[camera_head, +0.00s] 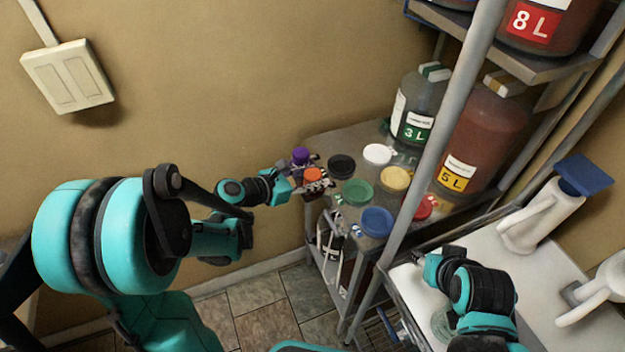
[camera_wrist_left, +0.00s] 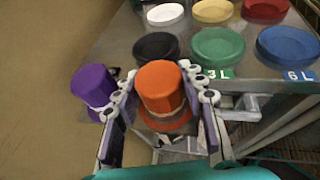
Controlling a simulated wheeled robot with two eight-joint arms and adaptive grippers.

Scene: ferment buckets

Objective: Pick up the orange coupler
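The orange coupler (camera_head: 313,174) stands upright near the left end of the metal shelf top, and it shows large in the left wrist view (camera_wrist_left: 160,88). My left gripper (camera_head: 305,181) is at it, with one finger on each side in the left wrist view (camera_wrist_left: 160,80). The fingers are very close to its sides; whether they press on it I cannot tell. The purple coupler (camera_wrist_left: 93,86) stands just left of the left finger, also seen in the head view (camera_head: 300,155). My right gripper (camera_head: 418,257) is over the white table, its fingers barely visible.
Black (camera_head: 341,166), white (camera_head: 377,154), green (camera_head: 358,192), yellow (camera_head: 395,178), blue (camera_head: 377,221) and red (camera_head: 424,207) lids lie beyond the couplers. Bottles marked 3 L (camera_head: 414,115) and 5 L (camera_head: 477,140) stand behind. A metal post (camera_head: 432,145) rises in front of the shelf.

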